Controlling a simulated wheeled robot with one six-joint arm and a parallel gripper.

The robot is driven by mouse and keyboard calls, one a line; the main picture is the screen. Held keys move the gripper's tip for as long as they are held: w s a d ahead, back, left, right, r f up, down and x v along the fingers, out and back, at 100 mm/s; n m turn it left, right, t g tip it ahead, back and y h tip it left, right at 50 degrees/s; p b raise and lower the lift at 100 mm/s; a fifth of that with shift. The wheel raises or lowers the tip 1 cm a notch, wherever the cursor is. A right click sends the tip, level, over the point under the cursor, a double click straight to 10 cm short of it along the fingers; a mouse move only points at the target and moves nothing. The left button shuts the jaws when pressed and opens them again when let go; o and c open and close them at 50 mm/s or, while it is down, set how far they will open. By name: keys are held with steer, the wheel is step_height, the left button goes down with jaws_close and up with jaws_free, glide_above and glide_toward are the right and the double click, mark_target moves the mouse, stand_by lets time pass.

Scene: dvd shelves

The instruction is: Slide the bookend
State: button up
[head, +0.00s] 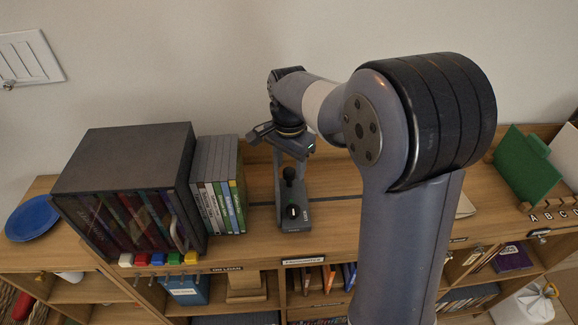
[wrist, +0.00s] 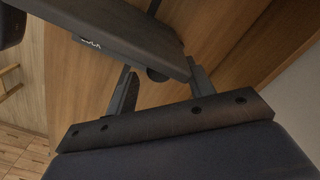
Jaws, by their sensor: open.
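The dark grey bookend (head: 294,214) stands on the wooden shelf top, right of the row of DVD cases, with a gap between them. Its base carries a black knob (head: 289,174) and a small dark lever with a light mark. My gripper (head: 281,143) is above and behind the knob, pointing down, open and empty. In the wrist view the bookend (wrist: 120,28) crosses the top, with white lettering on it. A dark rounded part (wrist: 157,74) shows between the two open fingers of my gripper (wrist: 160,84); contact cannot be told.
The DVD cases (head: 219,185) stand against a dark box (head: 125,185) of more cases. A dark slot (head: 340,198) runs along the top to the bookend's right. My arm hides part of the right side. A green panel (head: 528,170) stands far right; a blue plate (head: 33,218) lies far left.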

steer(key=shift+f, duration=0.75)
steer(key=shift+c, duration=0.5)
jaws_close()
